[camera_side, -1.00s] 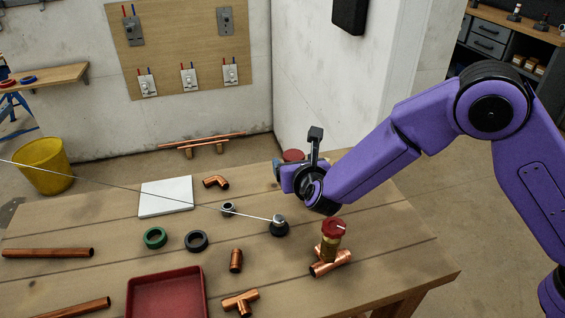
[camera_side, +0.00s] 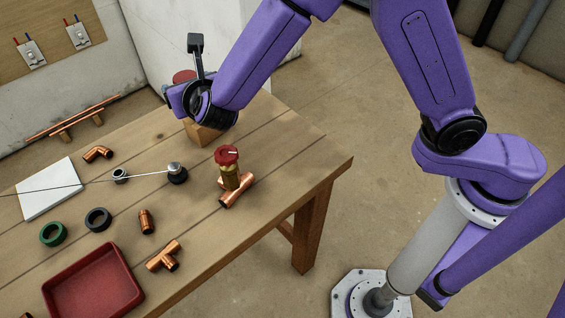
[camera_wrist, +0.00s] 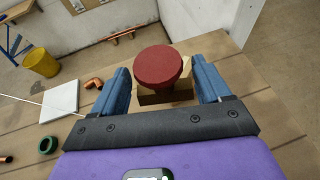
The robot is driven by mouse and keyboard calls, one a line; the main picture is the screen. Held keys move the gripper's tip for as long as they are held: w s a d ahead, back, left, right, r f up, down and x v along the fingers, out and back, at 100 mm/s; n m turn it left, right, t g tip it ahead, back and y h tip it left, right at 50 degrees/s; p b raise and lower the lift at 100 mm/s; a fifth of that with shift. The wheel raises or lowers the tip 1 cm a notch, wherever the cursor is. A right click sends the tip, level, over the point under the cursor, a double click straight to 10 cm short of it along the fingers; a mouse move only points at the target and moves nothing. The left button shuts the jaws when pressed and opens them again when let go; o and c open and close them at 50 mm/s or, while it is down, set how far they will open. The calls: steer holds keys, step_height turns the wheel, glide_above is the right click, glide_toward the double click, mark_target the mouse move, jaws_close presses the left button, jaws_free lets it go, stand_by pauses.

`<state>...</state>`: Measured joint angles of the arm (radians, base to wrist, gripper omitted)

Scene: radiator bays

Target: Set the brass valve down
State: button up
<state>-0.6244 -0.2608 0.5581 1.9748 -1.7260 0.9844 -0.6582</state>
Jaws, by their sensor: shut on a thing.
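My gripper (camera_wrist: 162,88) is over the far right part of the table in the side view. Its blue jaws stand on both sides of a red-capped valve (camera_wrist: 158,64) and are shut on it. Only the round red cap shows clearly in the wrist view; the brass body is hidden. The red cap also shows behind my gripper in the side view (camera_side: 184,76). A wooden block (camera_side: 203,133) stands below my gripper; it also shows beyond the cap in the wrist view (camera_wrist: 165,98). I cannot tell whether the valve touches the block.
A second red-capped brass valve (camera_side: 230,168) stands on a copper tee nearer the front edge. A black-based fitting (camera_side: 177,174), copper pieces, rings, a white slab (camera_side: 46,188) and a red tray (camera_side: 93,287) lie left. Bare table surrounds the block's right side.

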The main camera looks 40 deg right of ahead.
steer(key=s+d+m+g+h, duration=0.4)
steer(key=s+d+m+h, duration=0.3)
steer(key=s+d, duration=0.55)
steer(key=shift+s+f, duration=0.2)
steer(key=shift+f, duration=4.15)
steer(key=shift+s+f, duration=0.15)
steer(key=shift+f, duration=4.15)
steer(key=shift+f, duration=0.2)
steer(key=o, duration=1.3)
